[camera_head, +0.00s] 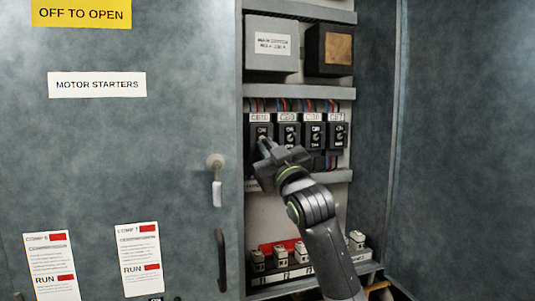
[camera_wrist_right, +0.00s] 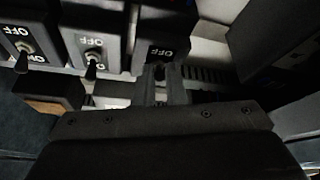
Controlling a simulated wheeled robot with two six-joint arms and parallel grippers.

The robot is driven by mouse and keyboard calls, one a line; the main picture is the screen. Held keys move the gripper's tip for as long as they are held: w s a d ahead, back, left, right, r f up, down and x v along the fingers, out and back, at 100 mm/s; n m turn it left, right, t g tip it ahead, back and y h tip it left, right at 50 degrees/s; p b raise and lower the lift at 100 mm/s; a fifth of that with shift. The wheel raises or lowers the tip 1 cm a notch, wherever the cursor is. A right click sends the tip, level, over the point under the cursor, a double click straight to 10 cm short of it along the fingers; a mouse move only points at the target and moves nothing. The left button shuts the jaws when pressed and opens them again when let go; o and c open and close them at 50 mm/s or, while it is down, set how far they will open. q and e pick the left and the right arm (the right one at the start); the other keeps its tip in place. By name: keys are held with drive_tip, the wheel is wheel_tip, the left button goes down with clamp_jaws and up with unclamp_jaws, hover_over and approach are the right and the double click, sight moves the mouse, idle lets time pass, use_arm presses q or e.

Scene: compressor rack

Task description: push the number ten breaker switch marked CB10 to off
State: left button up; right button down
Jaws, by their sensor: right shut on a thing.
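The CB10 breaker (camera_head: 261,131) is the leftmost dark breaker in the row, with a white label above it that I read as CB10. ON shows on its upper face. In the right wrist view, where the letters are upside down, the same breaker (camera_wrist_right: 150,35) shows OFF beyond my fingers. My right gripper (camera_head: 264,143) is at the front of this breaker, shut on its switch lever. It also shows in the right wrist view (camera_wrist_right: 163,82). The lever is hidden by the fingers, so its position cannot be read. My left gripper is not in view.
The CB9 breaker (camera_head: 288,136), CB8 breaker (camera_head: 314,136) and CB7 breaker (camera_head: 337,135) stand close to the right. An open door with a latch handle (camera_head: 216,180) lies left. A grey box (camera_head: 271,48) sits above, and several small terminals (camera_head: 280,257) below.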

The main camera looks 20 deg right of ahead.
drive_tip(key=shift+r, duration=0.1)
drive_tip(key=c, duration=1.5)
unclamp_jaws()
drive_tip(key=shift+s, duration=0.1)
drive_tip(key=shift+s+f+b, duration=0.25)
drive_tip(key=shift+f+b, duration=0.05)
drive_tip(key=b+v, duration=0.6)
drive_tip(key=v, duration=1)
drive_tip(key=shift+s+d, duration=0.1)
drive_tip(key=shift+s, duration=0.25)
